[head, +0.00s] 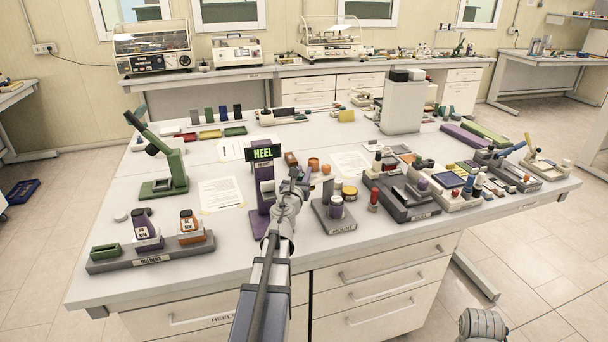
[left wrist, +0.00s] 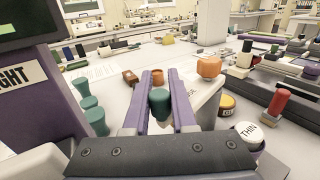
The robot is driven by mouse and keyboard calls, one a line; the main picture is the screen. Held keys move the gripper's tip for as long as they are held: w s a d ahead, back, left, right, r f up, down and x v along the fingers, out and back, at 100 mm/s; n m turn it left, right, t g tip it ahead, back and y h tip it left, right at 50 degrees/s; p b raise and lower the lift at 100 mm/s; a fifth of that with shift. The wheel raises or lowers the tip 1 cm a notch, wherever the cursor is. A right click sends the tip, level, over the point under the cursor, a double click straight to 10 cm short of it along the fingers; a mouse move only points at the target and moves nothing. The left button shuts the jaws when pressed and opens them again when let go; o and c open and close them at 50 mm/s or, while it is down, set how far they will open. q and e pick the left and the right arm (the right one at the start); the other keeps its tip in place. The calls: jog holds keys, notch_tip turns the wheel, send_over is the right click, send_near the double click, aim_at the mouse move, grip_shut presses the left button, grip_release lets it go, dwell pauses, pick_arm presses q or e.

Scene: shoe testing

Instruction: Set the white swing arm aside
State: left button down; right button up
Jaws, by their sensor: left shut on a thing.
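A white swing arm (head: 327,187) stands by the grey MOUNT base (head: 342,226) near the front of the table. In the left wrist view the white arm (left wrist: 208,92) slopes away to the right, with dark lettering partly hidden and an orange knob (left wrist: 209,67) at its far end. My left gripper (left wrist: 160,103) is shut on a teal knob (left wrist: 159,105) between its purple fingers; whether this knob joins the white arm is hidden. In the head view my left gripper (head: 295,178) is beside the white arm, to its left.
A purple HEEL stand (head: 263,196) rises close to the left of my gripper. A yellow-lidded jar (head: 349,193) and a red post (head: 373,200) stand to the right. A HOLDERS rack (head: 150,256) lies at the front left. Bare tabletop lies between rack and stand.

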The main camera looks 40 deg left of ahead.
aim_at(300, 179)
dwell(0.4)
pick_arm(q)
jog(key=c, duration=0.7)
grip_release()
jog(key=shift+w, duration=0.1)
jog(key=shift+v, duration=3.95)
jog(key=shift+a, duration=0.1)
jog(key=shift+c, duration=0.2)
